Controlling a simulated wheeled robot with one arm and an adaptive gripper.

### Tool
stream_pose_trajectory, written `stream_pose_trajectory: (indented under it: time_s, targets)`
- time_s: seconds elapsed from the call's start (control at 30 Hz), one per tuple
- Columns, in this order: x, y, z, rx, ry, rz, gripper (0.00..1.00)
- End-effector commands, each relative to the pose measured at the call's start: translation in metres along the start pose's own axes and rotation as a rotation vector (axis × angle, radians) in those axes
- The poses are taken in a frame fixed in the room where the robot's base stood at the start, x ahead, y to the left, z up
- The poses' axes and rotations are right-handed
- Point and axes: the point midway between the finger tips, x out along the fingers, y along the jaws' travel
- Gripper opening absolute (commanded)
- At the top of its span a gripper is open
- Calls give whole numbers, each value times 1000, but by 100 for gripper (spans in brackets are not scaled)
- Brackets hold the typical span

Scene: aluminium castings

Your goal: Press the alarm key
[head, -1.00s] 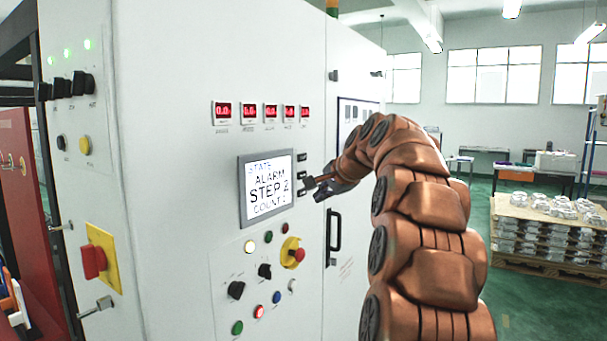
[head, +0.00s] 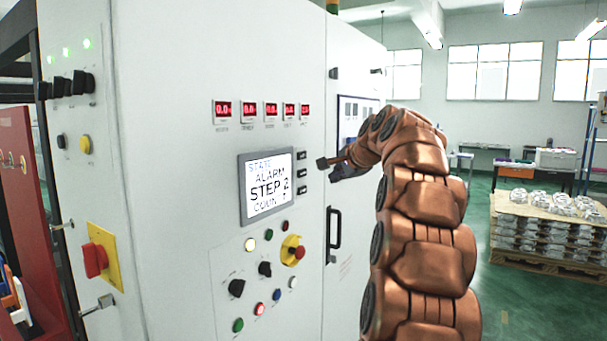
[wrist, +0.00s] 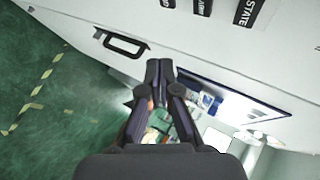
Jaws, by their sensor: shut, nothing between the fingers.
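Three small black keys stand in a column right of the panel screen (head: 266,186). The middle one (head: 301,173) seems to be the alarm key; in the wrist view the middle key (wrist: 203,7) has a partly cut-off label that looks like ALARM, beside a key (wrist: 246,12) marked STATE. The screen reads STATE, ALARM, STEP 2 and a COUNT line. My gripper (head: 322,163) is shut and empty, just right of the keys in the head view and apart from them in the wrist view (wrist: 158,66).
Below the screen are coloured buttons, knobs and a red emergency stop (head: 299,252) on yellow. A black door handle (head: 334,228) sticks out below my gripper; it also shows in the wrist view (wrist: 122,43). A pallet of castings (head: 545,235) stands at the right.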

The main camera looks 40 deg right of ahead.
Motion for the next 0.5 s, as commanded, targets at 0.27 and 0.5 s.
stream_pose_trajectory:
  time_s: [0.27,0.5]
  targets:
    - [25,-16,16,0,-1,4,0]
    - [39,-30,29,0,-3,4,0]
